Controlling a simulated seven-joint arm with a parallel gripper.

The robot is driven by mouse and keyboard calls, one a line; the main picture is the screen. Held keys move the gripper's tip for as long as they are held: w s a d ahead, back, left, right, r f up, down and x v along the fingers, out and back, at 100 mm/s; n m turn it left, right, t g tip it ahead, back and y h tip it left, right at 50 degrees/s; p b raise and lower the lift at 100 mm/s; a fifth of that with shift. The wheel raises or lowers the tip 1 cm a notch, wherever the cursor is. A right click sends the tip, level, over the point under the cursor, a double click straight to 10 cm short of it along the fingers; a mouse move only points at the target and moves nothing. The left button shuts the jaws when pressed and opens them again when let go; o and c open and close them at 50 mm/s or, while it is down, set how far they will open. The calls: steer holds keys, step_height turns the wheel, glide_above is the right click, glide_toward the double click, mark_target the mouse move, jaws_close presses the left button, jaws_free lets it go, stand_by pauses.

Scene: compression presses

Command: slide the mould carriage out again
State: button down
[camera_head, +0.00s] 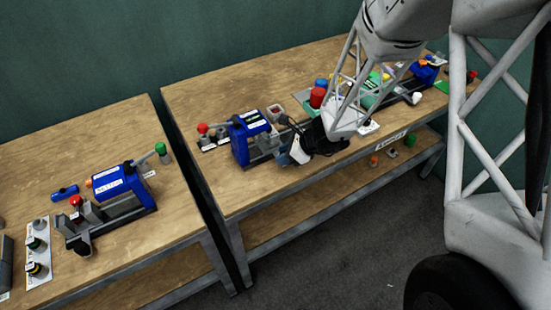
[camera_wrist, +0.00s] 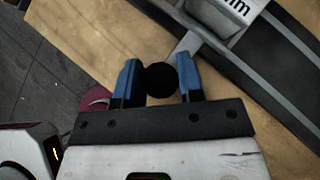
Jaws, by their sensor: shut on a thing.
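My gripper (camera_wrist: 159,80) is shut on a round black knob (camera_wrist: 160,79) in the wrist view, with a blue finger on each side of it. A grey rod (camera_wrist: 187,42) runs from near the knob up to a light grey block (camera_wrist: 225,15) with dark lettering, which sits on a dark rail (camera_wrist: 285,65); I take this block to be the mould carriage. In the head view my gripper (camera_head: 287,158) is at the front of the blue press (camera_head: 243,140) on the right table. The arm and gripper hide part of the carriage and the knob there.
Another blue press (camera_head: 120,190) stands on the left table (camera_head: 130,125). Red and blue containers (camera_head: 317,97) and a green-trayed area lie behind my arm. A third blue press (camera_head: 425,70) is at the far right. A gap separates the tables.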

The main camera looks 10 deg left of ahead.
steer(key=w+d, duration=0.5)
stand_by(0.3)
steer(key=c, duration=0.8)
jaws_free()
steer(key=shift+o, duration=0.2)
steer(key=shift+d+r, duration=0.1)
steer(key=v, duration=0.7)
steer(key=shift+d+r, duration=0.2)
steer(key=shift+r, duration=0.05)
